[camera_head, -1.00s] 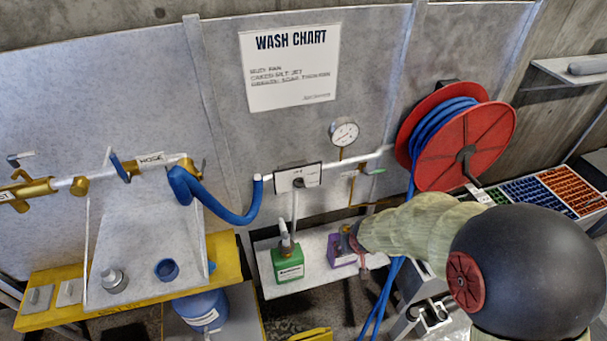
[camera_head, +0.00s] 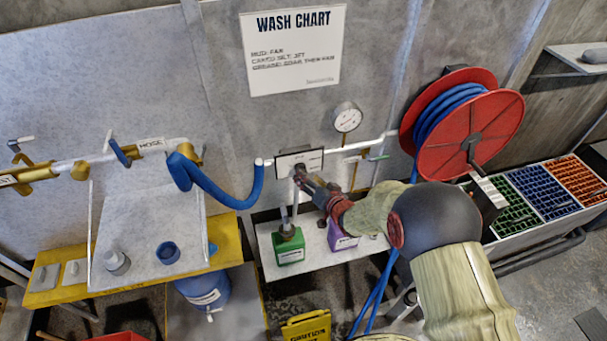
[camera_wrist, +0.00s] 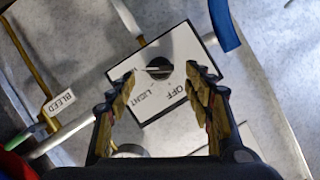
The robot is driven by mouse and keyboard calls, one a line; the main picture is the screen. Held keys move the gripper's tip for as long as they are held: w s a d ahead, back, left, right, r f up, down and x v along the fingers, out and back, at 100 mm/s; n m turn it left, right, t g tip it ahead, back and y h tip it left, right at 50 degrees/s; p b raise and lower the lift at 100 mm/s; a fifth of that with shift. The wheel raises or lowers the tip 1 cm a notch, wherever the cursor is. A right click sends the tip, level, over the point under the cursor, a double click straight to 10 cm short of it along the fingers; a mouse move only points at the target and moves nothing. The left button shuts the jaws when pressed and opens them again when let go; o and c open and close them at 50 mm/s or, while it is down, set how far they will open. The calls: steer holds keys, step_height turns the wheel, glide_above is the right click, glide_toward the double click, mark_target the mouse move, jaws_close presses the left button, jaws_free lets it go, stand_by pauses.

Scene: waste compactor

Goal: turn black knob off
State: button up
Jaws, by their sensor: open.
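The black knob (camera_wrist: 163,68) is round and sits on a white panel (camera_wrist: 175,45) lettered OFF and LIGHT. In the wrist view its pale pointer mark points left, toward a label partly hidden by the left finger, and away from OFF. In the head view the panel (camera_head: 312,159) is on the wall pipe, and my gripper covers most of the knob. My gripper (camera_wrist: 160,74) is open, its fingertips on either side of the knob in the picture. It also shows in the head view (camera_head: 301,174). I cannot tell whether the fingers touch the knob.
A gauge (camera_head: 347,117) and green-handled valve (camera_head: 377,157) are right of the panel. A blue hose (camera_head: 236,204) hangs at left. Green (camera_head: 289,247) and purple (camera_head: 341,238) bottles stand on the shelf below. A red hose reel (camera_head: 470,135) is at right.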

steer(key=x, duration=0.4)
steer(key=shift+w+a+f, duration=0.1)
steer(key=shift+w, duration=0.1)
steer(key=c, duration=1.1)
steer(key=shift+c, duration=0.3)
